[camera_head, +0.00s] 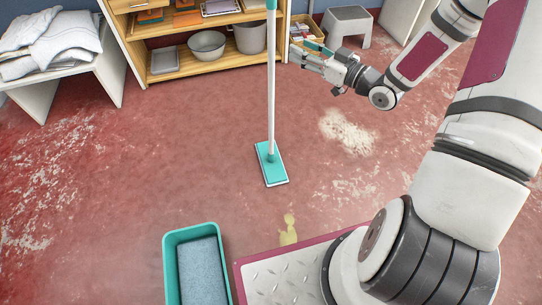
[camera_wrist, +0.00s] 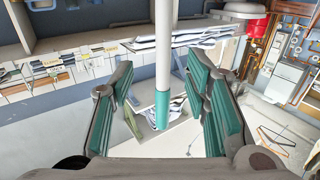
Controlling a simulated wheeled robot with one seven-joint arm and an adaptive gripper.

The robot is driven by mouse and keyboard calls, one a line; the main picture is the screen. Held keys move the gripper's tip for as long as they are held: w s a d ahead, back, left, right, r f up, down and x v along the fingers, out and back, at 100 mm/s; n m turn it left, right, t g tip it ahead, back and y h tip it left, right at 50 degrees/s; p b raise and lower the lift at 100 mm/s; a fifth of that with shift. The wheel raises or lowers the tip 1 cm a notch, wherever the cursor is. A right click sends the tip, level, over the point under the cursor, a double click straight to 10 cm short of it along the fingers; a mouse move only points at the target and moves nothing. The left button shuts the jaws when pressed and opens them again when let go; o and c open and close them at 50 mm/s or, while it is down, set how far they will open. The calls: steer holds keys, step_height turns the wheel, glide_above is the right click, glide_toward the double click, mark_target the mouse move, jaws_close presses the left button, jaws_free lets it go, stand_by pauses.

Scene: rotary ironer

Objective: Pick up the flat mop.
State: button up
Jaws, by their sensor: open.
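The flat mop stands upright on the red floor, with its teal rectangular head (camera_head: 270,165) flat on the ground. Its white pole (camera_head: 271,80) rises to a teal grip (camera_head: 271,4) cut off at the top edge. My gripper (camera_head: 297,56) is just right of the pole in the head view. In the wrist view my gripper (camera_wrist: 160,80) is open, its teal-padded fingers apart. The white pole (camera_wrist: 163,40) and the teal grip (camera_wrist: 162,110) appear between the fingers in that picture. Contact is not visible.
A wooden shelf (camera_head: 205,75) with bowls and trays stands behind the mop. A grey step stool (camera_head: 347,25) is at the back right. A bench (camera_head: 85,68) with folded linen is at the left. A teal tub (camera_head: 170,268) is in front. Open floor surrounds the mop head.

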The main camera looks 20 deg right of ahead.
mark_target(271, 35)
steer(key=shift+a+b+x, duration=0.25)
steer(key=shift+b+x, duration=1.65)
steer(key=shift+x, duration=3.9)
steer(key=shift+s+r, duration=0.15)
steer(key=shift+s, duration=0.05)
jaws_close()
